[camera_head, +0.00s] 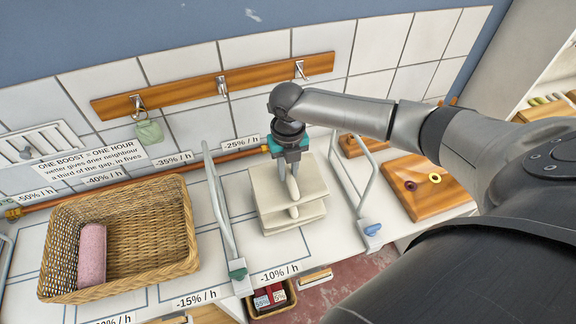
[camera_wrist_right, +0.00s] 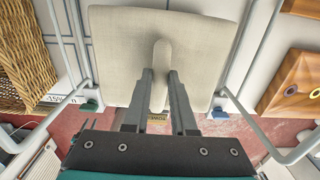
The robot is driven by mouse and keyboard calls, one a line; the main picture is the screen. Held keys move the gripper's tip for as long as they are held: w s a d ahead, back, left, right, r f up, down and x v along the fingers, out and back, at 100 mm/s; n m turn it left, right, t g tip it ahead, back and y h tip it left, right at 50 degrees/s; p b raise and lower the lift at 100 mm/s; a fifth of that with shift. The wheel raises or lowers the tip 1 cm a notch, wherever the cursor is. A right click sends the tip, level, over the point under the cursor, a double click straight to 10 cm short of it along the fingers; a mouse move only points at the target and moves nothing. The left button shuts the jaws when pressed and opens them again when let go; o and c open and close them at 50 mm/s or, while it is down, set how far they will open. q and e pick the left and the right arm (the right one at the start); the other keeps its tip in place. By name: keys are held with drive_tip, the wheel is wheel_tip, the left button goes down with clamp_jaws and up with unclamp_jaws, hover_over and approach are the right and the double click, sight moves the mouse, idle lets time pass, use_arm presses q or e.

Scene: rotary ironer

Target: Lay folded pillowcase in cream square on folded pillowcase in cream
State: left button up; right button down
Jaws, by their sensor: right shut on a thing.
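A cream folded pillowcase (camera_head: 268,190) is in my right gripper (camera_head: 290,172), which points down and is shut on a narrow raised ridge in its middle. In the right wrist view the pillowcase (camera_wrist_right: 115,55) lies flat and spreads out past the fingers (camera_wrist_right: 160,80). Under it in the head view is more cream folded cloth (camera_head: 285,226), its front edges lined up roughly square with the upper piece. I cannot tell whether the upper piece touches the cloth below. My left gripper is not in view.
Grey metal rails stand left (camera_head: 218,205) and right (camera_head: 352,190) of the cloth. A wicker basket (camera_head: 150,215) with a pink roll (camera_head: 92,255) is at left. A wooden board (camera_head: 428,190) lies at right. A hook rail (camera_head: 215,88) is on the wall behind.

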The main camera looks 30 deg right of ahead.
sight(288, 186)
drive_tip(key=shift+f+b, duration=1.95)
drive_tip(key=shift+f, duration=1.4)
drive_tip(key=shift+f, duration=0.2)
drive_tip(key=c, duration=0.7)
unclamp_jaws()
drive_tip(key=shift+o, duration=0.2)
wheel_tip(288, 186, up, 15)
drive_tip(key=shift+r, duration=0.1)
